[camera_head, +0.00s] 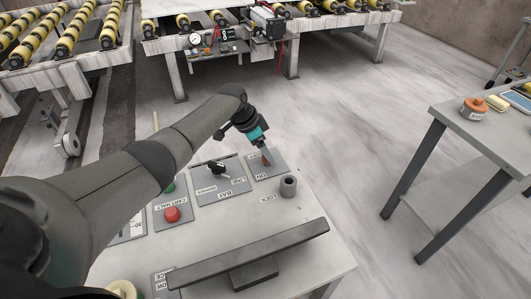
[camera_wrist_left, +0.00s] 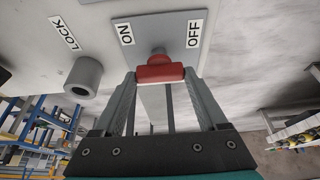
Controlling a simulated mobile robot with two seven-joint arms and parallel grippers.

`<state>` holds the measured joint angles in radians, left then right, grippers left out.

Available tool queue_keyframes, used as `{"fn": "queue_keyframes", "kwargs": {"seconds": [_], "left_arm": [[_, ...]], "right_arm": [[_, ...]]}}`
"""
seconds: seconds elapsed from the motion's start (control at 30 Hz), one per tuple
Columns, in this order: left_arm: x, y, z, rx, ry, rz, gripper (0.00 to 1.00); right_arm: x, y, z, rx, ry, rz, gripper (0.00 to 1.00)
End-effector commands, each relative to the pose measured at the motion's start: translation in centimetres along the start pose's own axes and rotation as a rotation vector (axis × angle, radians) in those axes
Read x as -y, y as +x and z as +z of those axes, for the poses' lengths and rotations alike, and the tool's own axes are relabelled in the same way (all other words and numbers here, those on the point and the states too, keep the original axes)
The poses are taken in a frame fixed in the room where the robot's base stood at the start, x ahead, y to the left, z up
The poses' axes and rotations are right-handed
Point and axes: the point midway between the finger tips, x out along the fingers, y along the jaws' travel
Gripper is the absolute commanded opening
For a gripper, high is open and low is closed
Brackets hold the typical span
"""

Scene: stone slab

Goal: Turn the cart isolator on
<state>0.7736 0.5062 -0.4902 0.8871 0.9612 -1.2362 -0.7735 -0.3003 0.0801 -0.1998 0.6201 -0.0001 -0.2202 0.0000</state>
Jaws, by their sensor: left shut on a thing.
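The cart isolator is a red handle (camera_wrist_left: 160,73) on a grey plate (camera_wrist_left: 160,32) with ON and OFF labels. In the left wrist view ON is left of the handle and OFF is right of it. In the head view the plate (camera_head: 277,158) is at the far edge of the panel table, and the red handle (camera_head: 267,160) is partly hidden by my gripper. My left gripper (camera_head: 264,152) reaches down onto it; in the left wrist view its fingers (camera_wrist_left: 160,78) are shut on the handle's two ends. My right gripper does not show.
A grey round socket (camera_head: 288,186) by the LOCK label stands beside the isolator. A black selector knob (camera_head: 217,168) and a red button (camera_head: 172,214) are nearby. A dark bar (camera_head: 250,254) crosses the table's front. A side table (camera_head: 490,134) stands at right, with open floor between.

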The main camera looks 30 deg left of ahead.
Motion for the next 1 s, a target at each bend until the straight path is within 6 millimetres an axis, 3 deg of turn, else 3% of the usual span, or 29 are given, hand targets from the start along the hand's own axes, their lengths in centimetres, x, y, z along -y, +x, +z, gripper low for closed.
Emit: {"fn": "queue_keyframes", "kwargs": {"seconds": [0.43,0.47,0.67,1.0], "left_arm": [[-0.07,0.07,0.18,0.006,0.011,0.006,0.19],[-0.07,0.07,0.18,0.006,0.011,0.005,0.78],[-0.04,0.04,0.11,0.004,0.01,0.004,1.0],[0.02,-0.46,0.02,0.002,0.009,0.003,1.0]], "right_arm": [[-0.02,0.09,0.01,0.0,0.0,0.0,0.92],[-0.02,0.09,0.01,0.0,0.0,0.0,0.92],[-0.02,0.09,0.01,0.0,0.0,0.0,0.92],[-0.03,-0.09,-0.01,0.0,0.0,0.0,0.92]]}}
